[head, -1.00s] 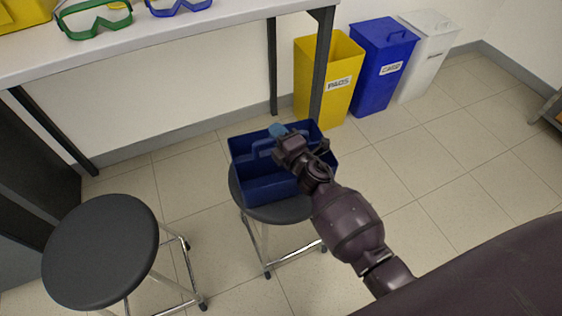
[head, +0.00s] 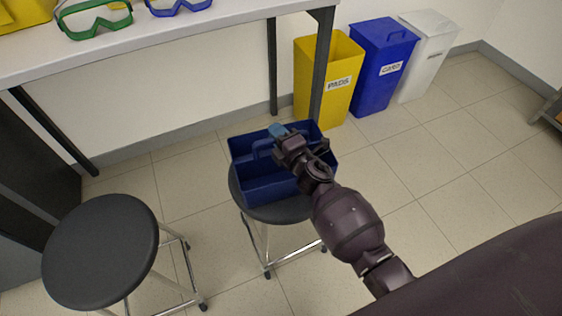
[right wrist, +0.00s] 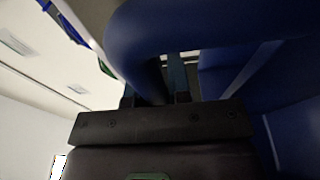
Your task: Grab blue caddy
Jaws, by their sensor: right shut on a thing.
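The blue caddy (head: 268,182) is an open box with a central handle, and it sits on a black round stool (head: 280,212) in the head view. My right gripper (head: 279,133) is at the caddy's top, shut on its handle. In the right wrist view the blue handle (right wrist: 215,25) arches close in front of the camera, with the fingers (right wrist: 166,80) at it. The arm hides part of the caddy's right side. My left gripper does not show.
Another black stool (head: 100,250) stands at the left. A white table (head: 220,25) holds green goggles (head: 93,18) and blue goggles (head: 180,5). Yellow (head: 325,75), blue (head: 382,65) and white (head: 428,55) bins stand behind.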

